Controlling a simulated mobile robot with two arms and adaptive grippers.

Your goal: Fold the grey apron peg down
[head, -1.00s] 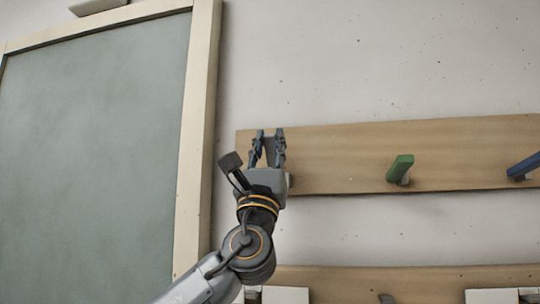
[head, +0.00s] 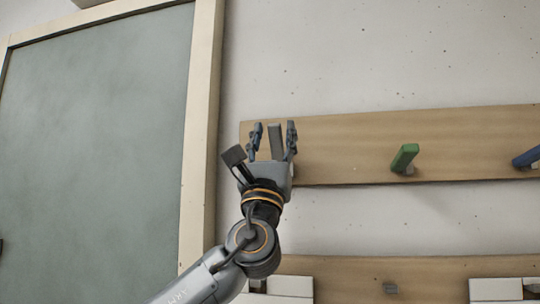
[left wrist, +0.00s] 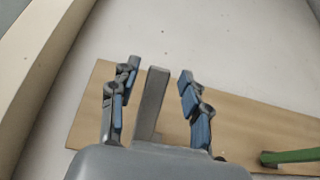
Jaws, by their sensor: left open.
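The grey apron peg (head: 275,143) stands up along the left end of the upper wooden board. In the left wrist view the grey peg (left wrist: 151,104) rises between the two fingers, nearer the left one, with a gap to each. My left gripper (head: 274,127) is open around the peg, with a finger on either side. It also shows open in the left wrist view (left wrist: 158,74). The peg's lower end is hidden behind the gripper's palm. My right gripper is not in view.
The upper board (head: 340,147) also carries a green peg (head: 405,157) and a blue peg (head: 527,158) to the right. A lower board (head: 345,270) runs below. A framed green-grey panel (head: 100,140) is on the left. The wall above is clear.

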